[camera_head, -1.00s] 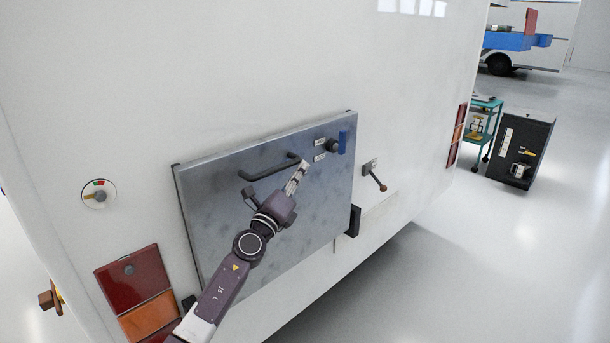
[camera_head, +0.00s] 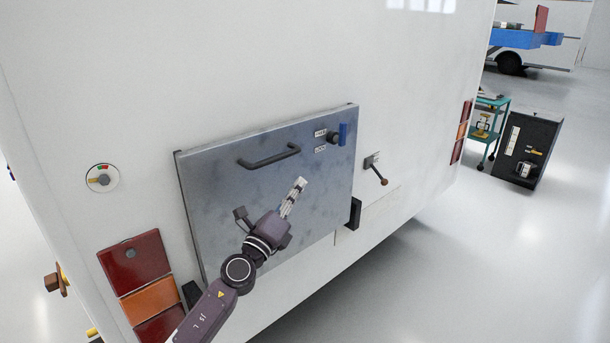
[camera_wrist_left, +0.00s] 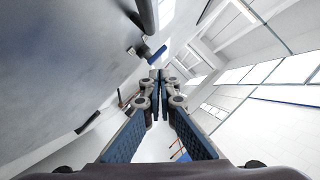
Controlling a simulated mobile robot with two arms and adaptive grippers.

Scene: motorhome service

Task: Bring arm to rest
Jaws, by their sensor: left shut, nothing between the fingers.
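My left arm comes in from the bottom left in the head view. Its gripper (camera_head: 297,187) is shut and empty, in front of the grey metal hatch panel (camera_head: 225,195) on the white vehicle wall. The fingertips are below and apart from the dark bar handle (camera_head: 268,160). In the left wrist view the two fingers (camera_wrist_left: 157,85) meet at their tips with nothing between them, and the panel (camera_wrist_left: 60,70) fills the left side. My right gripper is not in view.
A blue-handled knob (camera_head: 342,134) sits at the panel's upper right. A small lever (camera_head: 378,172) sticks out of the wall to its right. Red and orange lights (camera_head: 148,298) are at lower left, a round dial (camera_head: 102,178) above. Open floor lies right, before a black cabinet (camera_head: 527,150).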

